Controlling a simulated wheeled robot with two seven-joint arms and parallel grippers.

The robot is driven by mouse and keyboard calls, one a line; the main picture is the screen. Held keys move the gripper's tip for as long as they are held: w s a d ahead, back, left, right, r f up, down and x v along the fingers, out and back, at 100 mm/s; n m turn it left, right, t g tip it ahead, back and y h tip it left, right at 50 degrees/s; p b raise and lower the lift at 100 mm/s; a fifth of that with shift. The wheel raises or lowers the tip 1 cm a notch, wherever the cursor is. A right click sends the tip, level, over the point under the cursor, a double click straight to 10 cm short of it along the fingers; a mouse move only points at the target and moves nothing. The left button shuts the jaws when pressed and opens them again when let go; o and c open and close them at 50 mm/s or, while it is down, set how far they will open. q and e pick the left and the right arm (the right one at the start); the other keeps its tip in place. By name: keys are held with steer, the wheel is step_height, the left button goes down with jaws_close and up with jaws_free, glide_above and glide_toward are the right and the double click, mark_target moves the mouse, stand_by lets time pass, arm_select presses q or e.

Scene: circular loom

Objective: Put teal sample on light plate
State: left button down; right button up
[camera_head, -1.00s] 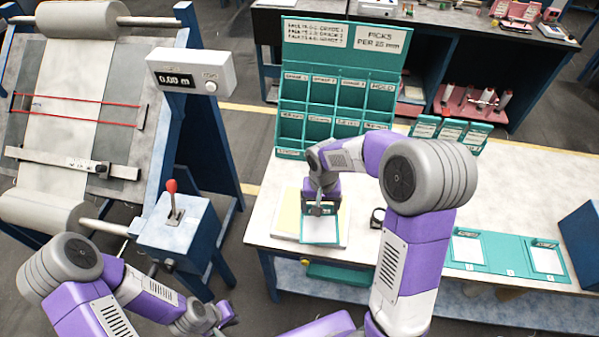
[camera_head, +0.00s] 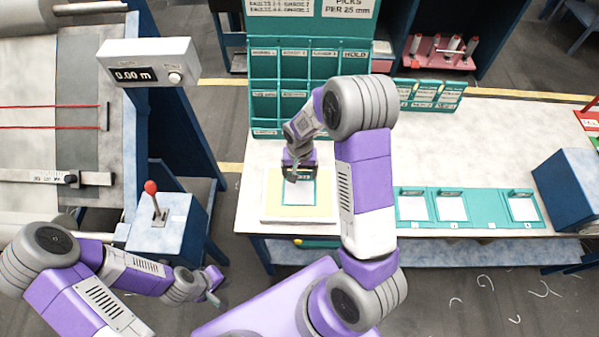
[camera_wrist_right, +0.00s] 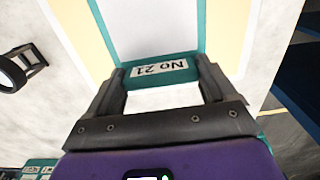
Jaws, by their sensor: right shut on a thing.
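The teal sample (camera_head: 299,191) is a teal-framed card with a pale centre. In the right wrist view its end label (camera_wrist_right: 159,69) reads "No 21". My right gripper (camera_head: 299,174) is shut on that labelled end, with one finger at each side in the wrist view (camera_wrist_right: 160,85). The sample overlaps the light plate (camera_head: 326,209), a pale yellow square with a white border; it also shows in the wrist view (camera_wrist_right: 75,25). I cannot tell whether the sample touches it. My left gripper (camera_head: 212,285) is away from the table, low left; its opening is unclear.
A teal rack (camera_head: 280,85) stands behind the plate. Teal trays with pale cards (camera_head: 430,207) lie to the right, before a blue box (camera_head: 566,190). A black ring-shaped thing (camera_wrist_right: 15,75) is near the plate. A red-knobbed lever box (camera_head: 160,220) stands left.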

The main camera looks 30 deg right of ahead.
steer(key=shift+w+f, duration=0.1)
steer(key=shift+f, duration=0.35)
steer(key=shift+f, duration=0.2)
steer(key=o, duration=0.9)
steer(key=shift+c, duration=0.2)
steer(key=shift+r, duration=0.1)
steer(key=shift+r, duration=0.55)
step_height(320, 180, up, 11)
